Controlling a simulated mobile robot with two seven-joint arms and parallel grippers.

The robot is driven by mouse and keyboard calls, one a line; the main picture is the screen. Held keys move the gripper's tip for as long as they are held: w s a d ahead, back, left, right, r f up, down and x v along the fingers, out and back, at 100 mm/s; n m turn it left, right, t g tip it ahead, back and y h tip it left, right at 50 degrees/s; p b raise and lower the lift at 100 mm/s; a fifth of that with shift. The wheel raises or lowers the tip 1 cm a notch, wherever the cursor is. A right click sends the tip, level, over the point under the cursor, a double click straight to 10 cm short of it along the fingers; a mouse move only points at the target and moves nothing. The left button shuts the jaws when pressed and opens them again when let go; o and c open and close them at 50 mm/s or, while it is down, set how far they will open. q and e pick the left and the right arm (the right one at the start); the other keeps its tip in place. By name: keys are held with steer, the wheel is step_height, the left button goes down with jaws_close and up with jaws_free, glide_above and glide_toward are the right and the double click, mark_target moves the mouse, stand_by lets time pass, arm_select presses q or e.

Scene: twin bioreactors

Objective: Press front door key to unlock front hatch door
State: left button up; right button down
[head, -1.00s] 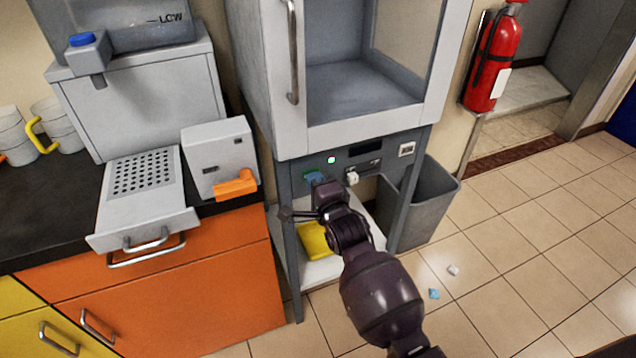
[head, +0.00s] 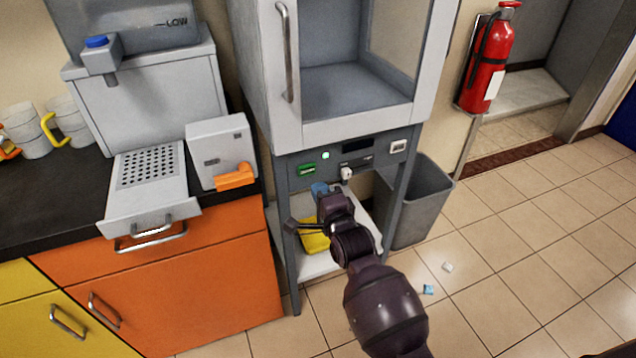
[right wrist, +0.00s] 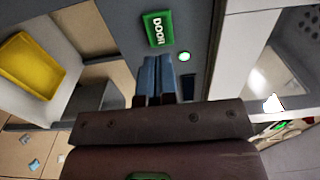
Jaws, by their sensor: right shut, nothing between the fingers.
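The green front door key (head: 307,169) is on the grey panel below the cabinet. It shows the word DOOR in the right wrist view (right wrist: 157,28). A small round green light (head: 325,155) glows beside it. My right gripper (head: 319,188) has its blue fingers shut and empty, just below and apart from the key. The fingers (right wrist: 154,62) point toward the panel near the key in the right wrist view. The front hatch door (head: 287,50) is above the panel, with a vertical metal handle at its left. Whether it is latched cannot be told. My left gripper is not in view.
An orange counter unit (head: 190,290) with a drip tray and an orange-levered box stands at the left. A yellow tray (head: 314,238) lies on the low shelf under the panel. A grey bin (head: 425,205) stands to the right. The tiled floor at right is mostly free.

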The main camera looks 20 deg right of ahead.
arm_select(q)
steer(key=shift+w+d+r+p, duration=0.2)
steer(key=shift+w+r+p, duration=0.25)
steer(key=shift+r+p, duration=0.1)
arm_select(e)
steer(key=s, duration=0.7)
steer(key=shift+s+f, duration=0.15)
steer(key=shift+s, duration=0.1)
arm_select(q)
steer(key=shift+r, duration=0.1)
arm_select(e)
steer(key=shift+d, duration=0.1)
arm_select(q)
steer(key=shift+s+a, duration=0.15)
